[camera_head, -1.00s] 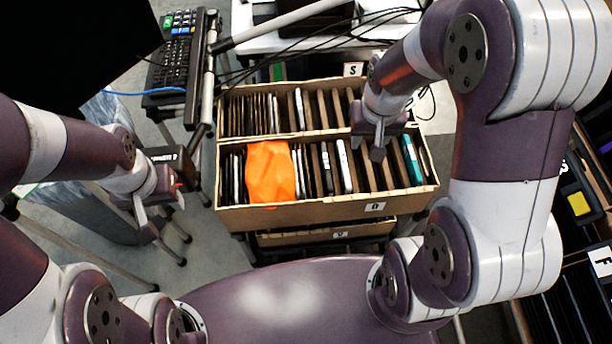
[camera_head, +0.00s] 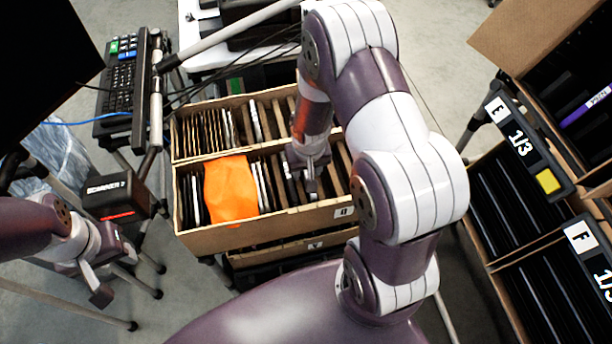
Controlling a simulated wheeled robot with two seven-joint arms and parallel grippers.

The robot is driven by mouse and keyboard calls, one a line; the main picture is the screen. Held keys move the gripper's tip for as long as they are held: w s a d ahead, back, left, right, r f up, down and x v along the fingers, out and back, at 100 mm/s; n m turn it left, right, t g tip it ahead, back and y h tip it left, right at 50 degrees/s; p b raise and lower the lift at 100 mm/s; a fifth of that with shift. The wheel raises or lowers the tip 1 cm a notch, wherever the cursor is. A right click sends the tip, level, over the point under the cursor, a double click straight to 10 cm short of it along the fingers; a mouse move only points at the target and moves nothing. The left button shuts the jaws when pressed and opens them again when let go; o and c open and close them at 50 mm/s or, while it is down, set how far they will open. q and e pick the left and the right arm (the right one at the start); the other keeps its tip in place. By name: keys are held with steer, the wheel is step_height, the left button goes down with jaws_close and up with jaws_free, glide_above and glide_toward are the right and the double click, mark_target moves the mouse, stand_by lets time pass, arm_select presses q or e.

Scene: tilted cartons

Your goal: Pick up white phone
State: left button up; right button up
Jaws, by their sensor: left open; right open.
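The tilted carton (camera_head: 262,228) holds two rows of upright slim devices between cardboard dividers. In the front row, pale-edged phones (camera_head: 262,186) stand just right of the orange sheet; I cannot tell for sure which is the white phone. My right gripper (camera_head: 311,190) is open and hangs over the front row, right of those phones. Its wrist and arm hide the right part of the carton. No phone is visible between its fingers. My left gripper (camera_head: 103,292) is open and empty, low at the left, away from the carton.
An orange sheet (camera_head: 230,188) covers part of the front row. A black scanner box (camera_head: 107,197) stands left of the carton, with a keyboard (camera_head: 120,85) behind it. Cables hang behind the carton. Cartons labelled E (camera_head: 515,135) and F (camera_head: 590,250) stand at the right.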

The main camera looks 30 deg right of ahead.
jaws_close()
